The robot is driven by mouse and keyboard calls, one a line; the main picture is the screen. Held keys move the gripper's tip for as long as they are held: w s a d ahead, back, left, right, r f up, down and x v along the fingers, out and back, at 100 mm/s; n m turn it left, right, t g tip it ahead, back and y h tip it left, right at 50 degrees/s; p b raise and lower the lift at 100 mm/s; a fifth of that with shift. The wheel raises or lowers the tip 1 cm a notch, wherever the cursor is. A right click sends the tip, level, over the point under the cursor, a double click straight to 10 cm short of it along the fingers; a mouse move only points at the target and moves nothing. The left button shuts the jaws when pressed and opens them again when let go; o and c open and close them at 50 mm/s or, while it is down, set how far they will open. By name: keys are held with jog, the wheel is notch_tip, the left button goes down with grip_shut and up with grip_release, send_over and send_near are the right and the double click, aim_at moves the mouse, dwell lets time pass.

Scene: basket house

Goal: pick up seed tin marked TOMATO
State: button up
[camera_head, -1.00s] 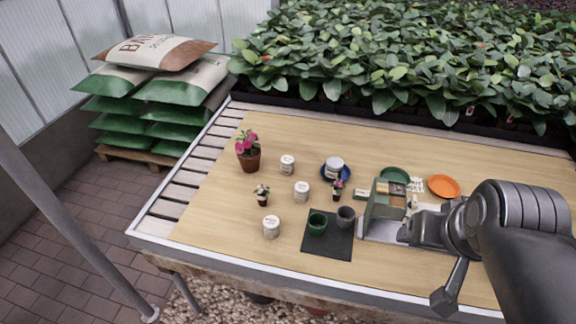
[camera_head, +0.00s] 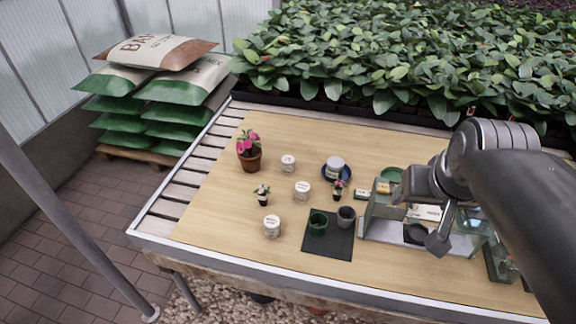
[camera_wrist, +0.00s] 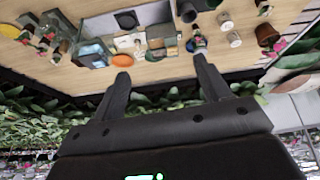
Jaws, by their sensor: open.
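In the head view my wrist is above the shelf unit, right of all these tins, and the fingers are not clear.
A small glass-sided shelf unit (camera_head: 372,232) stands under my arm. A flowering plant (camera_head: 249,150) stands back left. The table's front left is clear.

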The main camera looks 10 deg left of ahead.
jog(key=w+a+n, duration=0.2)
jog(key=w+a, duration=0.4)
jog(key=w, duration=0.8)
jog(key=n+g+y, duration=0.2)
jog(key=n, duration=0.2)
send_over(289, 161)
jog(key=s+d, duration=0.2)
jog(key=d, duration=0.1)
notch_tip(289, 161, down, 25)
jog(key=x, duration=0.4)
jog(key=a+x, duration=0.1)
jog(key=x, duration=0.6)
jog(key=shift+s+a+f, duration=0.1)
jog(key=shift+a+f, duration=0.15)
jog(key=shift+c, duration=0.3)
jog(key=c, duration=1)
jog(key=shift+r, duration=0.1)
